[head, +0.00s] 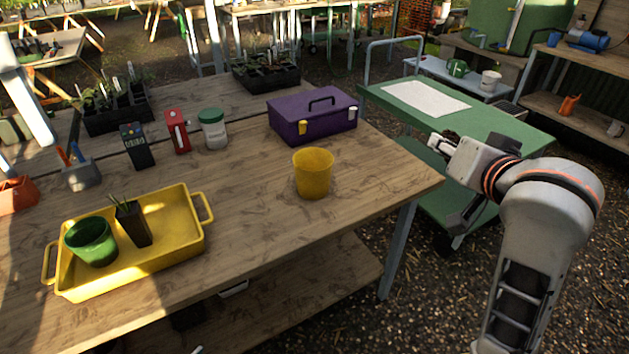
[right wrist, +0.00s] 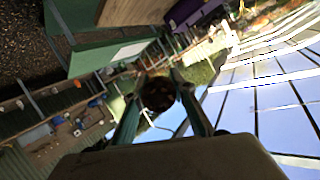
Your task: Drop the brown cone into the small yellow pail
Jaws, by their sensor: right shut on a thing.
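The small yellow pail (head: 313,175) stands upright on the wooden table, near its right end. My right gripper (head: 446,146) is raised beyond the table's right edge, to the right of the pail and apart from it. In the right wrist view its two fingers (right wrist: 158,100) are shut on a dark brown rounded thing, the brown cone (right wrist: 158,92). In the head view the cone shows only as a small dark patch at the fingertips, mostly hidden.
A purple toolbox (head: 312,118) stands behind the pail. A yellow tray (head: 157,261) with a green pot (head: 91,241) and a black seedling pot (head: 132,222) lies at left. A green cart (head: 500,123) stands behind my right gripper. The tabletop around the pail is clear.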

